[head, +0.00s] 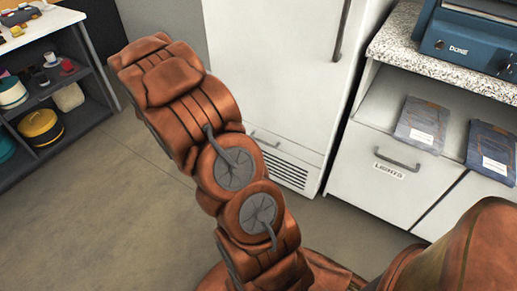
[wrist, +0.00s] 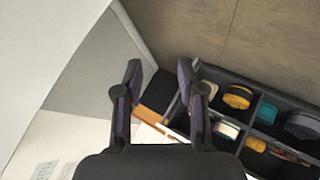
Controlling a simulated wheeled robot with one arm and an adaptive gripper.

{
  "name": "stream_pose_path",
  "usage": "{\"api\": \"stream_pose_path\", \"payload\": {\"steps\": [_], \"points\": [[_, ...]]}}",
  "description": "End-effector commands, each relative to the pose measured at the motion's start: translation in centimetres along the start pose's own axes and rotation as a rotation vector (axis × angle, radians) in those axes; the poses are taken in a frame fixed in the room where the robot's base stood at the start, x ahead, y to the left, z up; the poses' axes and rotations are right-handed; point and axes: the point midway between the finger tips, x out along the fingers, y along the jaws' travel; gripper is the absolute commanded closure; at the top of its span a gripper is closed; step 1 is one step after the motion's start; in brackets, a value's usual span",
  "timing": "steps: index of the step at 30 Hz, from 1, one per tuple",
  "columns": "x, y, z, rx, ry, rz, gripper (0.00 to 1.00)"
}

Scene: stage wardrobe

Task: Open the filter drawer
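No drawer in view carries a readable filter label. In the head view, a white drawer (head: 365,188) at the right has a grey bar handle (head: 397,160) and a label reading LIGHTS; it looks shut. A low panel (head: 285,145) with a small dark handle sits above a vent grille at the foot of a tall white cabinet, partly hidden by my arm. I cannot tell whether that panel is a drawer. My gripper (wrist: 158,82) shows in the wrist view with its two fingers apart and nothing between them. The head view does not clearly show its fingers.
The tall white cabinet (head: 275,65) stands behind my arm. Folded jeans (head: 424,124) lie above the labelled drawer, below a speckled counter (head: 440,68) with a blue machine (head: 470,40). A dark shelf unit (head: 65,95) holds containers at the left. The floor (head: 110,215) between is clear.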

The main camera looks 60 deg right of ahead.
Motion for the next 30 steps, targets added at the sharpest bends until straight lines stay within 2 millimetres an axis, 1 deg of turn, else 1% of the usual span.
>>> {"api": "stream_pose_path", "payload": {"steps": [1,3,5,6,8,9,11,12,14,15,18,21,24,27,30], "points": [[3.2,0.0,2.2,-0.015,-0.014,0.05,0.61],[5.9,1.1,4.1,-0.042,-0.027,0.128,0.61],[8.2,2.0,6.2,-0.067,-0.047,0.193,0.61],[9.5,2.5,7.5,-0.085,-0.062,0.235,0.61],[11.5,3.3,9.8,-0.117,-0.089,0.3,0.61],[12.7,3.9,11.3,-0.138,-0.108,0.343,0.61],[14.3,4.5,13.6,-0.173,-0.141,0.405,0.61],[15.3,5.0,15.2,-0.198,-0.164,0.45,0.61],[16.6,5.7,17.4,-0.233,-0.201,0.509,0.61],[17.4,6.0,19.0,-0.258,-0.227,0.545,0.61],[18.6,6.7,22.3,-0.314,-0.29,0.624,0.61],[19.2,7.2,24.8,-0.362,-0.343,0.682,0.61],[19.4,7.5,26.3,-0.392,-0.378,0.719,0.61],[19.5,7.8,27.1,-0.409,-0.396,0.738,0.61],[19.7,8.2,27.3,-0.412,-0.402,0.743,0.61]]}}
